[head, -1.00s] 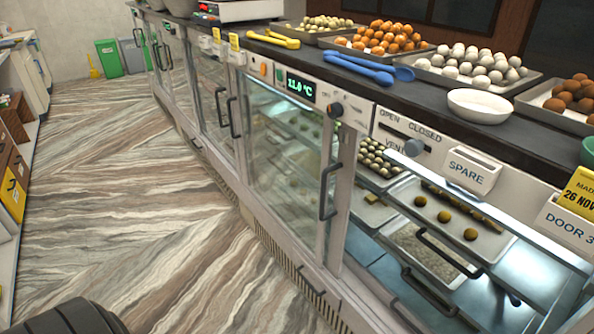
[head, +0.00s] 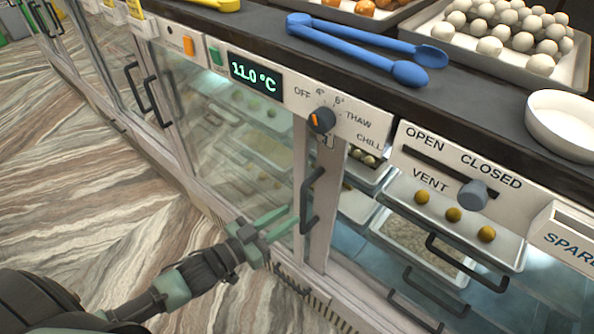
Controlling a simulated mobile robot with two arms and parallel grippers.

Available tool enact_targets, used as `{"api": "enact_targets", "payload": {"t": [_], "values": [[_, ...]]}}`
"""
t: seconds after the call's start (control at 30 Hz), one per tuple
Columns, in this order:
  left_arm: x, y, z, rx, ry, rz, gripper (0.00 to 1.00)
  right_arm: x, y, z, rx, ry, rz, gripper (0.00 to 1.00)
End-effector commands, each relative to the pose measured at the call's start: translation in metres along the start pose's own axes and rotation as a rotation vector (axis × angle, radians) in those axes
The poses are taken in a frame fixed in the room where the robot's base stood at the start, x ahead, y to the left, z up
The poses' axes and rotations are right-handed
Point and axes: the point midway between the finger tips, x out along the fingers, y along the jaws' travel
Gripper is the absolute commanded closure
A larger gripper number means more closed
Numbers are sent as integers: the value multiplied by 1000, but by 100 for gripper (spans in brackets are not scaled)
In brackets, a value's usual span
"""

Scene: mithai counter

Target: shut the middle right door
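A glass door (head: 235,135) with a pale frame and a dark vertical bar handle (head: 312,202) is in the middle of the counter front, under the 11.0 °C display. A pale post stands just right of its handle edge. I cannot tell for sure whether the door is flush or slightly ajar. My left gripper (head: 293,216) reaches in from the lower left, in front of the door's glass. Its two green fingers are apart, with nothing seen between them. The fingertips are close to the left of the handle; contact is unclear. My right gripper is not in view.
Right of the post, a bay shows trays with sweets and dark handles (head: 465,262). A dial (head: 321,120) and vent slider (head: 473,194) sit above. Blue tongs (head: 360,50) and a white bowl (head: 565,125) rest on the countertop. Streaked floor (head: 90,190) is clear at left.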

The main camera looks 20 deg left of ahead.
Motion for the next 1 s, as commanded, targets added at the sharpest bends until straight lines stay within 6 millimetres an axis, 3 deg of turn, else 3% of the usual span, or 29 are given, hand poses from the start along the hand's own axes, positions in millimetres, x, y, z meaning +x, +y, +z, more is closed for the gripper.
{"api": "enact_targets", "payload": {"t": [0.13,0.4,0.6,1.0], "values": [[5,10,-21,-6,42,33,75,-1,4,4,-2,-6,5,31],[46,10,-24,-3,44,31,75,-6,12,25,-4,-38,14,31],[71,11,-24,-4,42,30,75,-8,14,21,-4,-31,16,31],[79,12,-23,-3,39,30,78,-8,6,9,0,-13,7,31]]}}
